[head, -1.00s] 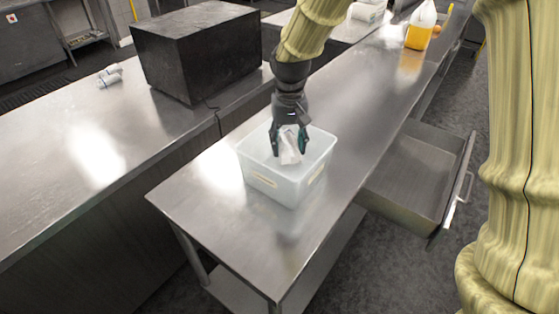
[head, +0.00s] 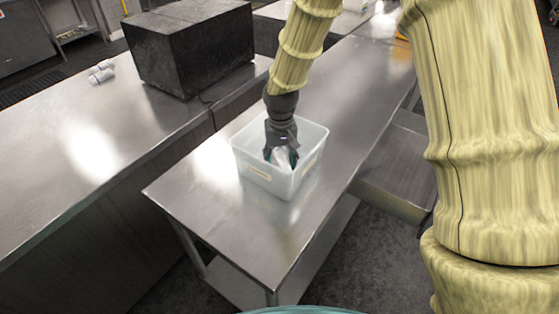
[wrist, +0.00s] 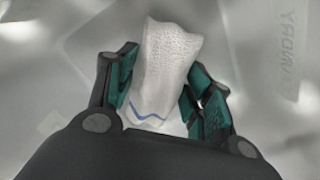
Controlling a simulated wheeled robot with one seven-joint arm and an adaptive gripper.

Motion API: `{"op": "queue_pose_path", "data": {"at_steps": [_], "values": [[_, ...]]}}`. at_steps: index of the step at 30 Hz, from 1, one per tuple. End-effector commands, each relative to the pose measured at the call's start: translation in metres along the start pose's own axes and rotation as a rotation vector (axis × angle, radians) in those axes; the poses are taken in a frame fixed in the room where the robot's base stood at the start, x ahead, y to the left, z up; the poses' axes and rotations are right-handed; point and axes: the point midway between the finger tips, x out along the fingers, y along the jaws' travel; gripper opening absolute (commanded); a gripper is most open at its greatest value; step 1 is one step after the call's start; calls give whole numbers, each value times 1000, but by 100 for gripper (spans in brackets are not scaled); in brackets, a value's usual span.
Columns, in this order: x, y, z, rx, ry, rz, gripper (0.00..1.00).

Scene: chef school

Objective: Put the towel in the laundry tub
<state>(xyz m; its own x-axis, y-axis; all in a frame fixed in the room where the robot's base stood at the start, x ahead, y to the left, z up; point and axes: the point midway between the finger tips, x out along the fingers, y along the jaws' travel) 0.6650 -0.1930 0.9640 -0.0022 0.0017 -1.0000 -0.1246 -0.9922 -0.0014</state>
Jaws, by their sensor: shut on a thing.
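The towel (wrist: 165,65) is white with a blue zigzag line near its lower end. In the wrist view it sits between the two teal fingers of my gripper (wrist: 163,95), which is shut on it. The laundry tub (head: 255,172) is a white, translucent open box on the metal table. In the head view my gripper (head: 281,155) points down inside the tub's opening, with a bit of the towel showing at the fingers. The tub's pale inside fills the background of the wrist view. Whether the towel touches the tub floor cannot be told.
The tub stands on a long steel table (head: 235,235) with bare room in front of it. A black box (head: 190,50) and white fittings (head: 102,72) are on the left counter (head: 60,190). An open drawer (head: 395,180) juts out on the right, partly behind my arm.

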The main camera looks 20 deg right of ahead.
Motion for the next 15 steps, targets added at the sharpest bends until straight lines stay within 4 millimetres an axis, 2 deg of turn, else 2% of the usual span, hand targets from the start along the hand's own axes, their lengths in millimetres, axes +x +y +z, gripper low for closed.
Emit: {"op": "queue_pose_path", "data": {"at_steps": [3,15], "values": [[8,0,0,-2,-1,1,29],[13,0,0,-1,0,0,29]]}}
